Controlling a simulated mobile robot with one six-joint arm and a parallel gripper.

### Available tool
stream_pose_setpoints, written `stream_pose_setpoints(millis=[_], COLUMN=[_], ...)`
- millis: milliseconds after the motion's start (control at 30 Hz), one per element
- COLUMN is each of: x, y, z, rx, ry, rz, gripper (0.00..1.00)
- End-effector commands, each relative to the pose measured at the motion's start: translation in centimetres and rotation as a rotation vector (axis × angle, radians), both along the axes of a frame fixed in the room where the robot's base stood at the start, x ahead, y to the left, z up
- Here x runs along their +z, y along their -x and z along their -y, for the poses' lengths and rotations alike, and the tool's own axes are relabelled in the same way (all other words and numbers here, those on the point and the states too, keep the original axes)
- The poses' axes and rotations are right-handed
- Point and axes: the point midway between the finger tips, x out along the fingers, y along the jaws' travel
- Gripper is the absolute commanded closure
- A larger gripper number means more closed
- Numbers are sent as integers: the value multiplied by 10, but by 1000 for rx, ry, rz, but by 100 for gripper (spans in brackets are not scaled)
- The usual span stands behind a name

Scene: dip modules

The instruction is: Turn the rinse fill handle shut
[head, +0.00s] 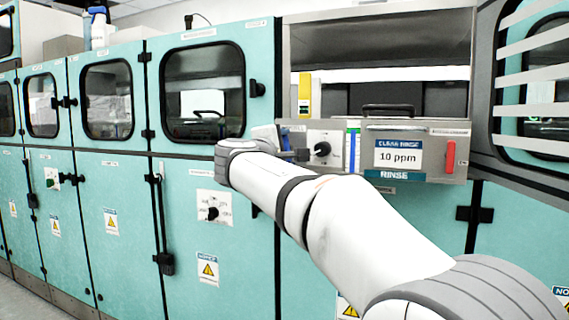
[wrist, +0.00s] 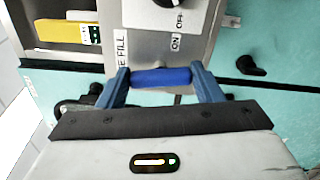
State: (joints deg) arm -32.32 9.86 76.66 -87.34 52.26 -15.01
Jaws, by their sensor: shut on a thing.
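The rinse fill handle is a blue cylinder (wrist: 161,77), lying crosswise in the wrist view just below a partly cut-off label ending in "FILL" (wrist: 121,47). My gripper (wrist: 160,71) is shut on it, with one blue finger at each end of the handle. In the head view my gripper (head: 268,138) is at the left edge of the rinse module's front panel. There the handle is mostly hidden by my gripper and wrist. I cannot tell its valve position from these frames.
A black rotary knob (head: 321,149) sits just right of the gripper, by ON and OFF labels in the wrist view. The rinse panel (head: 437,165) has a red handle (head: 450,157) at right. A yellow device (head: 305,95) stands above. Teal cabinets (head: 113,210) line the left.

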Motion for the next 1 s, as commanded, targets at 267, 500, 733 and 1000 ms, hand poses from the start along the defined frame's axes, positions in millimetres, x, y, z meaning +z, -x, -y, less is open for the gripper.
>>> stream_pose_setpoints(millis=[267, 500, 733, 1000], x=[-4, -2, -2, -2], y=[0, 0, 0, 0], z=[0, 0, 0, 0], rx=[-1, -1, -1, -1], ry=[-134, -182, -191, -191], rz=[47, 64, 67, 66], gripper=[63, 63, 63, 36])
